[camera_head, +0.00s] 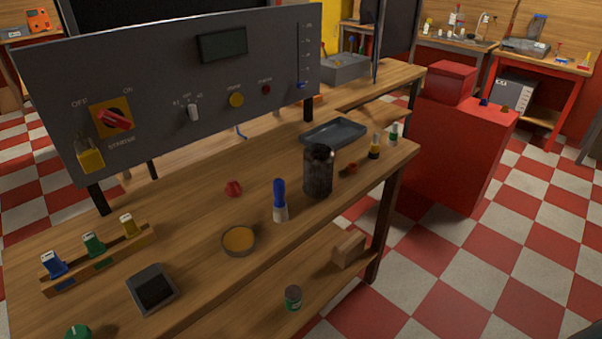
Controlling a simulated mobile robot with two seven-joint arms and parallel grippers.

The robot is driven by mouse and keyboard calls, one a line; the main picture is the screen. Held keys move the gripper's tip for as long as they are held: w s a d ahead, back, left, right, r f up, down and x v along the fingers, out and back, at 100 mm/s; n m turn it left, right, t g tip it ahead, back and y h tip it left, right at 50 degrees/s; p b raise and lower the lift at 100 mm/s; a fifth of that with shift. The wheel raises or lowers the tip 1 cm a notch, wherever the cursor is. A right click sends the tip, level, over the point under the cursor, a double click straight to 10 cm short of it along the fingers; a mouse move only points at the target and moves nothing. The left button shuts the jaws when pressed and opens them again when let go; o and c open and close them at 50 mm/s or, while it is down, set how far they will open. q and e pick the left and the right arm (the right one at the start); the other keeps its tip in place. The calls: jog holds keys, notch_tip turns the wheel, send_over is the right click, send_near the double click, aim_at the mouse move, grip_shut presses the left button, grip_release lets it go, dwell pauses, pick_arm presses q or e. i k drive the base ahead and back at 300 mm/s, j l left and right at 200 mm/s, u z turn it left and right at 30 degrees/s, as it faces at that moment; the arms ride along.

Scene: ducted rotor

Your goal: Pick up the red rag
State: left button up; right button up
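A smaller brownish-red item (349,170) lies to the right of the dark jar.
A grey control panel (150,70) stands along the bench's back. On the bench are a dark jar (318,175), an amber dish (239,240), a grey tray (333,133) and a rack (100,262). A red cabinet (440,150) stands right; checkered floor is open in front.

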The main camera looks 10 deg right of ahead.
aim_at(232, 189)
jog(key=i+l+z, duration=0.1)
jog(key=l, duration=0.25)
jog(key=i+l, duration=0.25)
jog(key=i+l+z, duration=0.15)
jog(key=l, duration=0.3)
